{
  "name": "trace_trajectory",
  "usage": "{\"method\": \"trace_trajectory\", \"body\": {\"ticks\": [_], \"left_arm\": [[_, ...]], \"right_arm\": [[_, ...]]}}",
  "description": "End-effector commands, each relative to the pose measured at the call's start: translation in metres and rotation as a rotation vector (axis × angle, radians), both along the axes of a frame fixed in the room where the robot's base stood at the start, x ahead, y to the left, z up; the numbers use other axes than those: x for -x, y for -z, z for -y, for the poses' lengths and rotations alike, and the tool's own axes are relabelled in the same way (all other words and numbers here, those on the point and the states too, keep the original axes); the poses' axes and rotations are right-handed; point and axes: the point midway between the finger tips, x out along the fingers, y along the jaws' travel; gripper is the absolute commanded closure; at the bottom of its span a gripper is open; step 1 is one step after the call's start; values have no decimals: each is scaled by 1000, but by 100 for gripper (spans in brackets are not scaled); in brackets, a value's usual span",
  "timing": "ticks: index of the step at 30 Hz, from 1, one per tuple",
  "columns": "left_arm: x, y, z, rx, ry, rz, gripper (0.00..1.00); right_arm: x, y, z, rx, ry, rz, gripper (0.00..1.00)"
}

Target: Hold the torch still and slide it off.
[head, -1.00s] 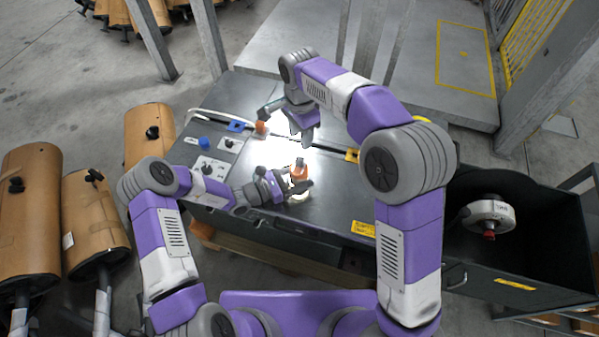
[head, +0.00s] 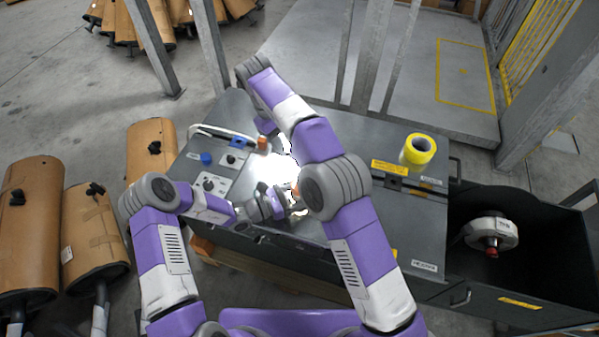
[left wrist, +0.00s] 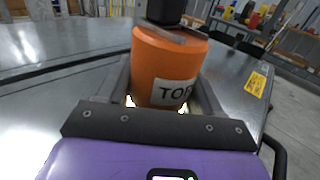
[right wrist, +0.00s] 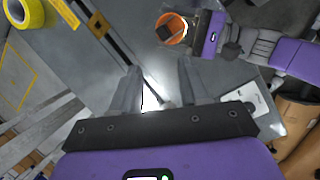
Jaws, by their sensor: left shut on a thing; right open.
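The torch (left wrist: 168,68) is an orange cylinder with a white label reading "TO…" and a black block on its top. It stands roughly upright between the fingers of my left gripper (left wrist: 160,92), which is shut on it. Bright light shows around its lower end. In the head view only a sliver of the torch shows beside my right arm. In the right wrist view it shows from above (right wrist: 172,30), with the black block as a dark square. My right gripper (right wrist: 158,92) is open and empty, apart from the torch; in the head view (head: 268,127) my own arm partly covers it.
A panel with a blue knob (head: 206,158) and black switches is at the table's left. A white bar with an orange end (head: 262,143) lies behind. A yellow tape roll (head: 418,149) lies on the right. An open dark drawer (head: 525,240) holds a white round tool (head: 490,233).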

Motion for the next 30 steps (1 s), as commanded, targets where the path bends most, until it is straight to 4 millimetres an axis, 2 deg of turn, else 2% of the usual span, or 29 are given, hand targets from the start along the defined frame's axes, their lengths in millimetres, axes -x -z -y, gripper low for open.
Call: {"method": "trace_trajectory", "body": {"ticks": [3,10,20,30], "left_arm": [[0,0,0,0,0,0,69],[0,0,0,0,0,0,69],[0,0,0,0,0,0,69],[0,0,0,0,0,0,69]], "right_arm": [[2,1,-5,11,-179,-71,55],[6,0,-9,18,-396,-168,55],[7,8,-6,20,-444,-194,55],[12,36,5,18,-443,-193,55]]}}
